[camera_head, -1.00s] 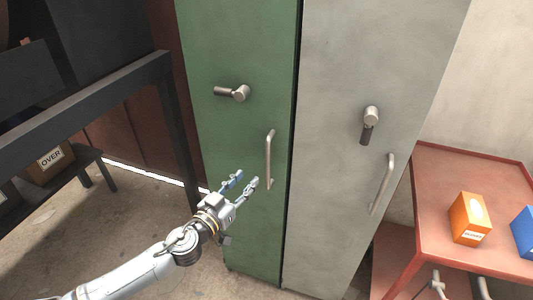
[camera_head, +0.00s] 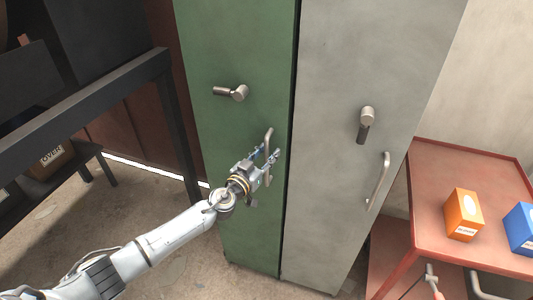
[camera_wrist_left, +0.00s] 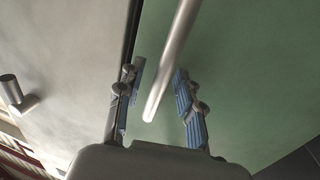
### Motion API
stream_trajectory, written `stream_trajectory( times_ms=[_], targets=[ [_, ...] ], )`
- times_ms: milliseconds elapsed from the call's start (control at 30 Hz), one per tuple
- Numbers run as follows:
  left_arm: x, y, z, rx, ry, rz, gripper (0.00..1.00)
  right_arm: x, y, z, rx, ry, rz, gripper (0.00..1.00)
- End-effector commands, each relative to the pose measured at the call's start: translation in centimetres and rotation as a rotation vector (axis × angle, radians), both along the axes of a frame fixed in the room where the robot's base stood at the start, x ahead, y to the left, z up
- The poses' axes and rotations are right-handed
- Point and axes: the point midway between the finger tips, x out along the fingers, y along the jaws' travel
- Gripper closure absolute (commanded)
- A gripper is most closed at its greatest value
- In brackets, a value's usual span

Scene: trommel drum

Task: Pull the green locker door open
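The green locker door (camera_head: 232,150) is closed and stands left of the grey locker. Its vertical bar handle (camera_head: 269,136) sits near the door's right edge, partly hidden by my left gripper (camera_head: 266,154). A lever latch (camera_head: 232,92) above it points left, roughly horizontal. In the left wrist view, the handle (camera_wrist_left: 172,58) runs between the two blue-padded fingers of my left gripper (camera_wrist_left: 160,70). The fingers are open, with a gap on both sides of the bar. My right gripper is not in view.
The grey locker (camera_head: 350,60) has its own bar handle (camera_head: 378,182) and a downward lever (camera_head: 366,122). A red cart (camera_head: 430,200) at right carries an orange box (camera_head: 464,214) and a blue box (camera_head: 522,228). A dark metal frame (camera_head: 90,100) stands at left.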

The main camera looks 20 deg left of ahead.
Motion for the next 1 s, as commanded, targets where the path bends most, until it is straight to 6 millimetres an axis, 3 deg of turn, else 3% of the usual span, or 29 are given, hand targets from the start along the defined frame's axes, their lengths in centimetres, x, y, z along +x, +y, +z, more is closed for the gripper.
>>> stream_trajectory(
  times_ms=[133, 300, 733, 1000],
  targets=[
    [0.0, 0.0, 0.0, 0.0, 0.0, 0.0, 0.66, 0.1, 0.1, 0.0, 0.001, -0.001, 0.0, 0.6],
    [0.0, 0.0, 0.0, 0.0, 0.0, 0.0, 1.0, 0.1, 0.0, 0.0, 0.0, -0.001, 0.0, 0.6],
    [-0.5, 0.2, -0.2, 0.001, 0.0, -0.013, 1.0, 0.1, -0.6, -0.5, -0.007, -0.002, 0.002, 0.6],
    [-3.7, 1.3, -0.8, 0.003, -0.001, -0.133, 1.0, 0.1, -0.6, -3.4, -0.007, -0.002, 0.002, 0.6]
  ],
)
